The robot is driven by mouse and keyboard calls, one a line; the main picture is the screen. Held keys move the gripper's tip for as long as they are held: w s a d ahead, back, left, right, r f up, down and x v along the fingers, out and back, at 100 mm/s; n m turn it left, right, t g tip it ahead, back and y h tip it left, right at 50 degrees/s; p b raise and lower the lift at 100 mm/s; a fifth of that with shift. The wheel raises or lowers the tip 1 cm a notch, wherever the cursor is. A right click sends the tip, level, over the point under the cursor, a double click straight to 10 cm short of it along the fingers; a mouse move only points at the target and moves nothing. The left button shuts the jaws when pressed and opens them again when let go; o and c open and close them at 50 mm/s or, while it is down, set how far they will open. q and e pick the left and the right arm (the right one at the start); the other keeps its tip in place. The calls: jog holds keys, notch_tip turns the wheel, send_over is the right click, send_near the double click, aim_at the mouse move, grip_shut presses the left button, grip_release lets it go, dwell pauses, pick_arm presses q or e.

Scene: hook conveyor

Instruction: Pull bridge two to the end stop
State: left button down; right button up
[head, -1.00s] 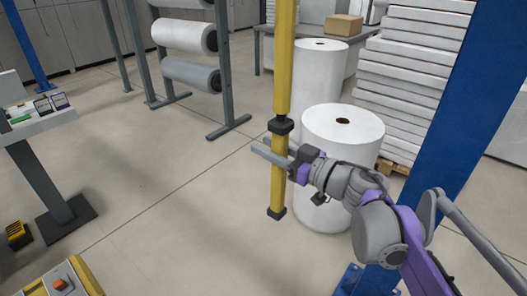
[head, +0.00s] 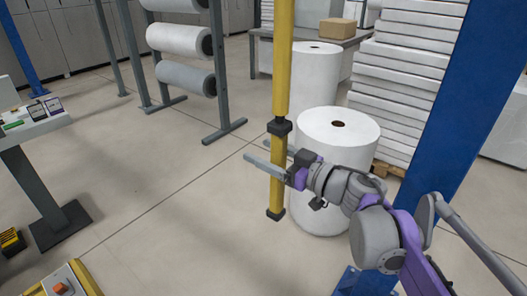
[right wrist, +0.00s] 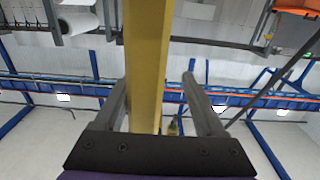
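A yellow pole (head: 283,62) hangs down in the middle of the head view. It has a black collar (head: 279,127) partway down and a black end cap (head: 275,214) above the floor. My right gripper (head: 257,152) reaches in from the right just below the collar. Its fingers lie on either side of the pole. In the right wrist view the pole (right wrist: 148,60) runs between the fingers, with a clear gap on its right side, so the gripper is open around it. Bridge two and the end stop cannot be made out. My left gripper is out of view.
White rolls (head: 337,140) stand close behind my right gripper. A blue post (head: 445,120) rises at right. A roll rack (head: 182,40) is behind, a small stand (head: 40,160) at left, a yellow-edged box (head: 62,285) at lower left. Blue overhead beams (right wrist: 60,77) show in the wrist view.

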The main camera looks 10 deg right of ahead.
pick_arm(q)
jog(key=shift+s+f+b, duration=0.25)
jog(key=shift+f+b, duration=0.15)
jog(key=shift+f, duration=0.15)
pick_arm(e)
jog(key=v, duration=1)
jog(key=shift+s+d, duration=0.1)
jog(key=shift+s, duration=0.05)
